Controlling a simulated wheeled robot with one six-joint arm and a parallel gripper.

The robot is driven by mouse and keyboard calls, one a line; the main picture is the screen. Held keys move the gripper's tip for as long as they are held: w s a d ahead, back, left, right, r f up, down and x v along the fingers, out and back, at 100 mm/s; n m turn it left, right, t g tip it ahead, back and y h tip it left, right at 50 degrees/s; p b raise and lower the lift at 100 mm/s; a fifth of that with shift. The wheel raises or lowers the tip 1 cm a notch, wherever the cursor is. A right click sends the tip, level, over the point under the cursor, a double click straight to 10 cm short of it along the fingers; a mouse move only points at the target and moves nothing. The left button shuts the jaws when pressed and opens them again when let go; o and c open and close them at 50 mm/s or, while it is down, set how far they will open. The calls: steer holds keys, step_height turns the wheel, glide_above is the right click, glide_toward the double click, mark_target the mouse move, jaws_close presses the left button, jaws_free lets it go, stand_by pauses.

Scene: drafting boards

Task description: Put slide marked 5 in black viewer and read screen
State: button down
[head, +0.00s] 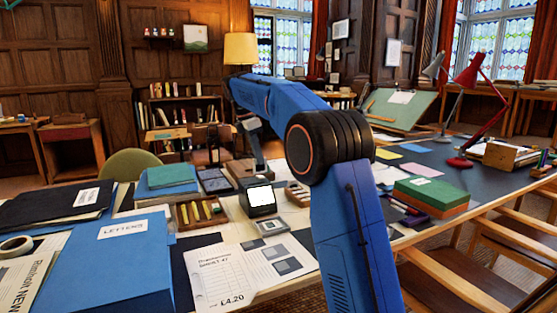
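The black viewer (261,201) stands on the desk near the middle, its white screen lit and facing me. I can read no number on the screen. A small grey square piece (272,226), perhaps a slide, lies flat in front of the viewer; no mark on it is legible. My blue arm reaches across from the lower right and bends down at its far end. My gripper (259,162) seems to be there, above and behind the viewer and apart from it. Its fingers are too small and dark to tell open from shut.
A wooden tray with yellow pieces (182,215) stands left of the viewer, and a small box (298,193) stands right. Blue letter folders (110,270) fill the left front. Printed sheets (222,277) lie in front. A green box (432,193) is at right.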

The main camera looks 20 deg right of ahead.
mark_target(255, 171)
steer(key=shift+a+r, duration=0.15)
steer(key=shift+a, duration=0.6)
steer(key=shift+f, duration=3.1)
steer(key=c, duration=1.9)
jaws_free()
steer(key=shift+v, duration=8.65)
